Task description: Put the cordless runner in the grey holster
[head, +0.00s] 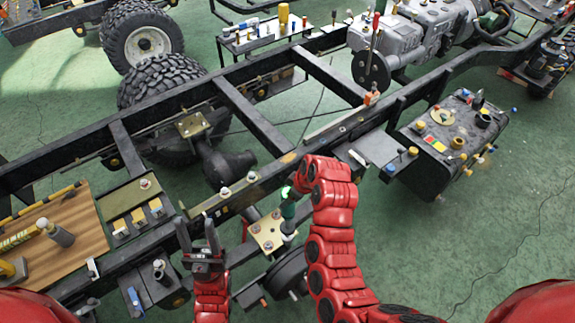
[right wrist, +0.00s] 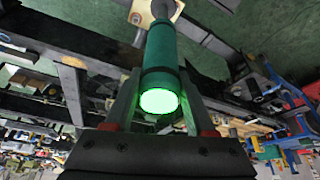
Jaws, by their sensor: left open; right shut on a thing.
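The green cylinder with a glowing green end, which looks like the cordless runner (right wrist: 160,52), is held in my right gripper (right wrist: 158,88). The jaws are shut on its sides. In the head view the runner (head: 289,211) shows beneath my red right wrist, above a pale bolted plate (head: 266,236). Its far end lies over or at this plate; I cannot tell whether they touch. My left gripper (head: 197,236) is open and empty, fingers up, beside the near frame rail. I cannot pick out the grey holster with certainty.
The long black chassis rails (head: 140,252) cross the view, with crossbeams between. A wooden board (head: 50,258) with a grey cylinder (head: 55,232) is at left. A black box (head: 450,135) with colored caps hangs at right. Green floor is open at far right.

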